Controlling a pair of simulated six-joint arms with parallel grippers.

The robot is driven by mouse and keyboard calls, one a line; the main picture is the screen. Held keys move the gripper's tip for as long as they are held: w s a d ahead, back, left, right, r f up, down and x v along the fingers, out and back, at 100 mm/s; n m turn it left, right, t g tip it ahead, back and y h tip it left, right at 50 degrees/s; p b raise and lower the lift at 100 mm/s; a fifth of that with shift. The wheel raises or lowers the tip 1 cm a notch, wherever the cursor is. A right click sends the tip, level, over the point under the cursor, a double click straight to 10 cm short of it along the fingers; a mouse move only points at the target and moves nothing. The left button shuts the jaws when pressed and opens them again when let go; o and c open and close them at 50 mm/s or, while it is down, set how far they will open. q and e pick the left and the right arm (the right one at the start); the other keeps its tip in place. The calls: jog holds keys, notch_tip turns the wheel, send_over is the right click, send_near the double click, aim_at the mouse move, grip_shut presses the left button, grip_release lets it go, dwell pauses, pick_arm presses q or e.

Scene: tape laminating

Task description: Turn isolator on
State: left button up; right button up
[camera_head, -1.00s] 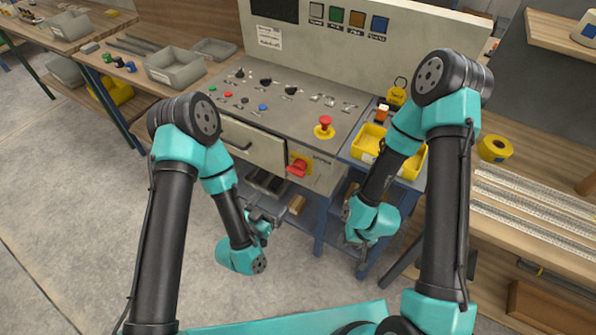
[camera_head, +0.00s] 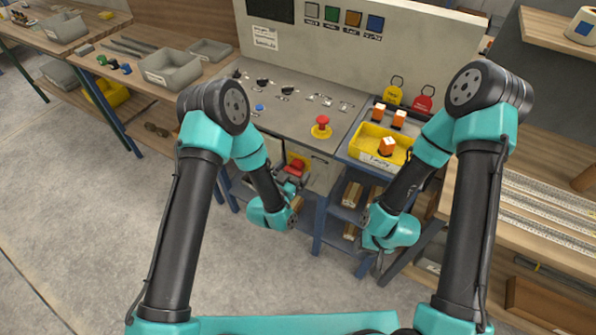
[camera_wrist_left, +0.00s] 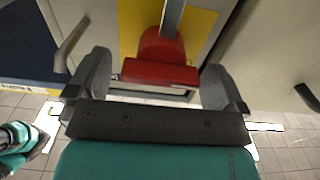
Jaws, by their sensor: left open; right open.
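The isolator is a red rotary handle (camera_head: 297,165) on a yellow plate, on the machine's front below the control panel. My left arm partly covers it in the head view. In the left wrist view the red handle (camera_wrist_left: 160,66) and the yellow plate (camera_wrist_left: 203,28) lie ahead, between the two open fingers. My left gripper (camera_head: 291,181) is open, close in front of the handle; whether it touches cannot be told. My right gripper (camera_head: 368,220) is open, low in front of the blue cart, partly hidden and apart from the isolator.
A red emergency-stop button (camera_head: 321,126) on a yellow base sits on the panel above the isolator. A yellow bin (camera_head: 360,151) with orange-and-white parts stands to the right, with yellow and red tags (camera_head: 423,101) behind. Bare floor lies at left.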

pick_arm(q)
jog(key=shift+w+d, duration=0.1)
jog(key=shift+w, duration=0.05)
jog(key=c, duration=1.3)
